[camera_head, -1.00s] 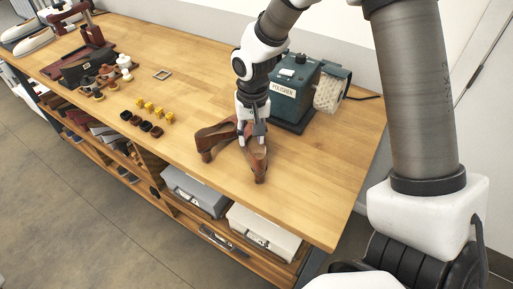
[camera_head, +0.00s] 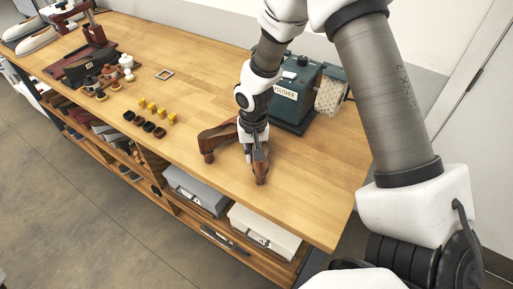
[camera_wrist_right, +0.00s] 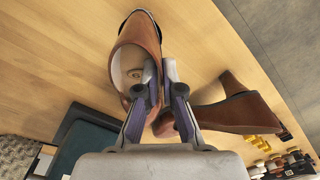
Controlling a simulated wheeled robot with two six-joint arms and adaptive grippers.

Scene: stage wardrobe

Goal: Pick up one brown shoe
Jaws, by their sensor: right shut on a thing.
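My left gripper is not in view.
A green polisher machine (camera_head: 292,97) with a roller stands behind my right gripper. Small yellow and dark pieces (camera_head: 157,112) lie to the left. Grey and white boxes (camera_head: 262,230) sit on the shelf below. The bench's right front is clear.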

